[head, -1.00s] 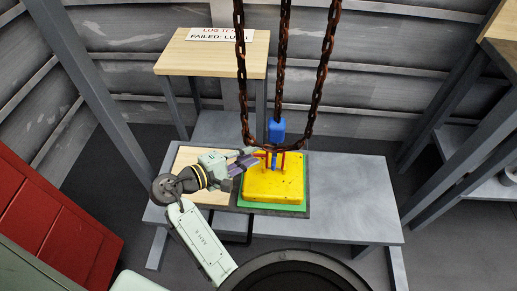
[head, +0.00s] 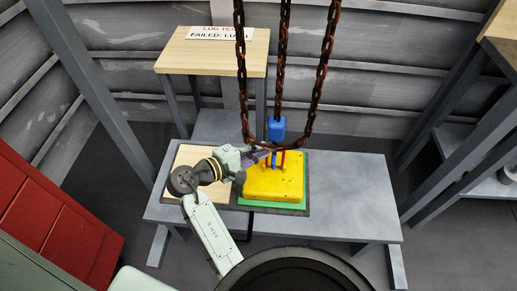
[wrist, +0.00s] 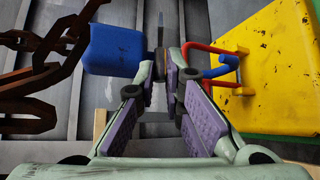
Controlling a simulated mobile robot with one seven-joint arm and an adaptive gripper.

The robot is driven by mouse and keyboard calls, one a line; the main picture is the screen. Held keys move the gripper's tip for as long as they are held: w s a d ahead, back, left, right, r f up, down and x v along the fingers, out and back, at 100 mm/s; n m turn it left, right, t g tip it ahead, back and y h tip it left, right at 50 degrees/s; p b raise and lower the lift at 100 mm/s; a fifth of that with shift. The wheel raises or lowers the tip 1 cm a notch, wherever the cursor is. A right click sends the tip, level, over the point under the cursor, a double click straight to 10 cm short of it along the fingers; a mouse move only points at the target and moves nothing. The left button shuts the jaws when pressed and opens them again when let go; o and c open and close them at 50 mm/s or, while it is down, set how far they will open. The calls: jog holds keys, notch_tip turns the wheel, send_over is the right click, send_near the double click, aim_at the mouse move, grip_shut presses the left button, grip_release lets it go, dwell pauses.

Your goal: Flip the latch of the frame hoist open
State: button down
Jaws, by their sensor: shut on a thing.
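The frame hoist has a blue block (head: 276,128) hanging on a rusty chain, and it also shows in the wrist view (wrist: 115,50). Its blue hook (wrist: 221,67) passes by the red lug bars (wrist: 205,50) on top of the yellow block (head: 270,180). My gripper (wrist: 161,68) has its fingers close together beside the hook, between the blue block and the red bars. It is shut on a thin dark piece (wrist: 160,32), which seems to be the latch. The fingertips hide most of it, so its angle is unclear.
Rusty chain loops (head: 322,70) hang around the blue block, close to my gripper. The yellow block rests on a green layer (head: 290,206) on the grey bench (head: 350,190). A wooden stand (head: 215,55) with a sign is behind. The bench's right side is clear.

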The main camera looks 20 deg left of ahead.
jog(key=g+p, duration=0.1)
jog(key=p, duration=0.3)
jog(key=r+n+g+p, duration=0.1)
jog(key=p, duration=0.3)
jog(key=shift+w+a+r+n+p, duration=0.1)
jog(key=shift+w+r+n+p, duration=0.05)
jog(key=shift+w+n+p, duration=0.15)
jog(key=c, duration=2)
grip_release()
jog(key=shift+o, duration=0.2)
